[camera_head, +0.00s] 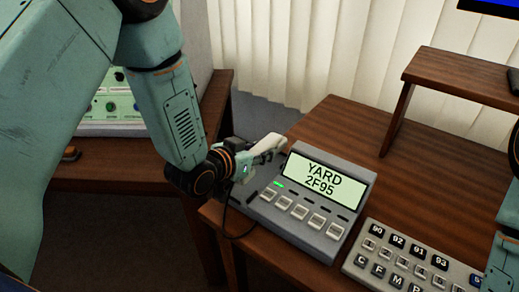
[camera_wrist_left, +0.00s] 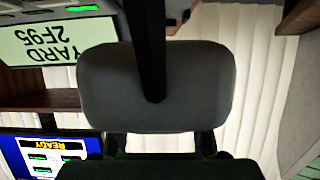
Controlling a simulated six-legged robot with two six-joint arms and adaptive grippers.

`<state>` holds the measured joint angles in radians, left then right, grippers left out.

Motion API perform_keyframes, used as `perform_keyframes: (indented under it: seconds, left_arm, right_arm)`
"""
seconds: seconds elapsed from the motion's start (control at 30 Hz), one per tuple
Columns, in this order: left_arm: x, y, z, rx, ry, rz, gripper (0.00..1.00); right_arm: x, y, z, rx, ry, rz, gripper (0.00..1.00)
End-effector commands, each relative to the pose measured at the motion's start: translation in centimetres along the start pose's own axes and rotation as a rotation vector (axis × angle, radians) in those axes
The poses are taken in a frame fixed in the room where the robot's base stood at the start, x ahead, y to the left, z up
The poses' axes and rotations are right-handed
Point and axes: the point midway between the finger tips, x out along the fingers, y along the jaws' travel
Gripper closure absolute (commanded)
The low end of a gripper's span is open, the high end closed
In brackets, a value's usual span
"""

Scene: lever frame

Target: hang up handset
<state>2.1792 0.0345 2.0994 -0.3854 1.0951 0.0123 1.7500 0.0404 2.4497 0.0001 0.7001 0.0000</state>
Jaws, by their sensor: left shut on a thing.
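The grey desk phone (camera_head: 306,203) stands on the wooden desk with its lit screen reading YARD 2F95. The screen also shows upside down at the upper left of the left wrist view (camera_wrist_left: 55,38). My left gripper (camera_head: 262,152) is at the phone's upper left side, shut on the pale handset (camera_head: 268,143). The handset is close beside the phone's left edge. I cannot tell whether it touches the cradle, which my gripper partly hides. A dark rounded block fills the middle of the left wrist view; I cannot tell what it is. My right gripper is not in view.
A dark cord (camera_head: 241,236) loops down at the phone's left front. A keypad panel (camera_head: 415,262) lies to the phone's right. A raised wooden shelf (camera_head: 455,75) stands behind it. Bare desk (camera_head: 340,128) lies behind the phone. A green-buttoned panel (camera_head: 110,107) is at the left.

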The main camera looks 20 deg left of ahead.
Motion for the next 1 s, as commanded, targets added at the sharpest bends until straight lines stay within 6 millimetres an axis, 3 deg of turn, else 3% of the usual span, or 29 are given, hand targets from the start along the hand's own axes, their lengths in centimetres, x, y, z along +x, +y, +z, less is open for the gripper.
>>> perform_keyframes:
  seconds: [0.4, 1.0]
  left_arm:
    - [1.5, 0.0, 3.5, 0.000, 0.002, 0.000, 1.00]
    - [1.7, 0.0, 4.1, 0.000, 0.002, 0.000, 1.00]
  right_arm:
    - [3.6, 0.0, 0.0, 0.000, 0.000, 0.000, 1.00]
    - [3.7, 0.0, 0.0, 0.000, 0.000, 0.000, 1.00]
